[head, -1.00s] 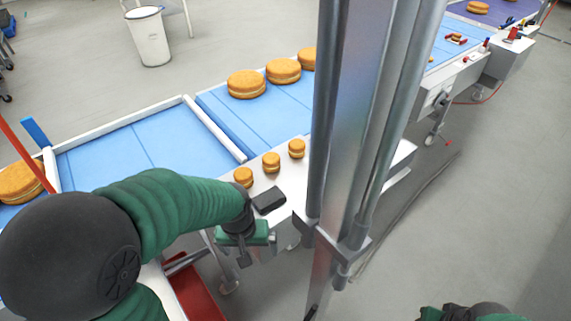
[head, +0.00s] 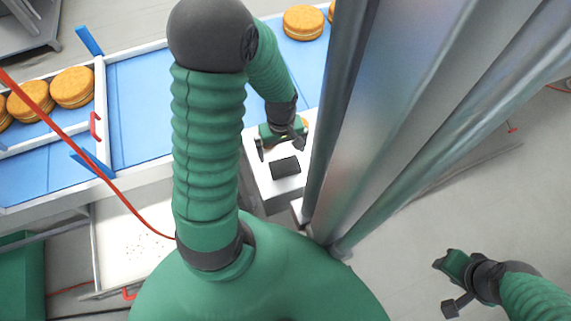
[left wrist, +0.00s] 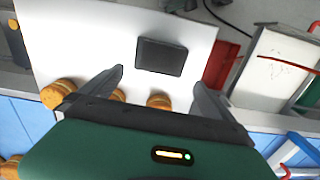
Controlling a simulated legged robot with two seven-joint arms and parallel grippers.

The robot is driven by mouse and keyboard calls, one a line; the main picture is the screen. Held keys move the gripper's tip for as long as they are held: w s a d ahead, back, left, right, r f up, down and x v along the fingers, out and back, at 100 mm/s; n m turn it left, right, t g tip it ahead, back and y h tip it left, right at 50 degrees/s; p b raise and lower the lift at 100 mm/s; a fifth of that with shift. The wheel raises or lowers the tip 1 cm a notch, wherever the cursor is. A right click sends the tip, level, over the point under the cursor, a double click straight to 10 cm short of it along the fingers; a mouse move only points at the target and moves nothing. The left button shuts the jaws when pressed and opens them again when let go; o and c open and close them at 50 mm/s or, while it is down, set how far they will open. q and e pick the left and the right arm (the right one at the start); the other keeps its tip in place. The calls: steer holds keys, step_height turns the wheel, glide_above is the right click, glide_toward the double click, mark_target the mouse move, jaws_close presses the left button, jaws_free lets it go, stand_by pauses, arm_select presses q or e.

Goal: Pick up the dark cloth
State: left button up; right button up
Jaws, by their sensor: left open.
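The dark cloth (head: 286,166) is a flat, folded-looking dark rectangle lying on a white surface (head: 263,181). It also shows in the left wrist view (left wrist: 161,56), fully visible and untouched. My left gripper (head: 281,143) is open and empty beside the cloth, on its conveyor side. In the left wrist view its two fingers (left wrist: 158,78) are spread, and the cloth lies just beyond and between their tips. My right gripper (head: 445,286) hangs over bare floor at the lower right, its fingers apart with nothing between them.
Large rounds (head: 304,22) sit on the blue conveyor (head: 140,110). A metal column of mine hides the area right of the cloth. A red cable (head: 112,187) crosses at left.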

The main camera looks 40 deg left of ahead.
mark_target(284, 161)
arm_select(q)
steer(key=f, duration=0.2)
steer(key=f+p, duration=0.1)
steer(key=f, duration=0.2)
steer(key=shift+d+f, duration=0.25)
steer(key=shift+f, duration=0.35)
steer(key=shift+w, duration=0.15)
steer(key=c, duration=1.2)
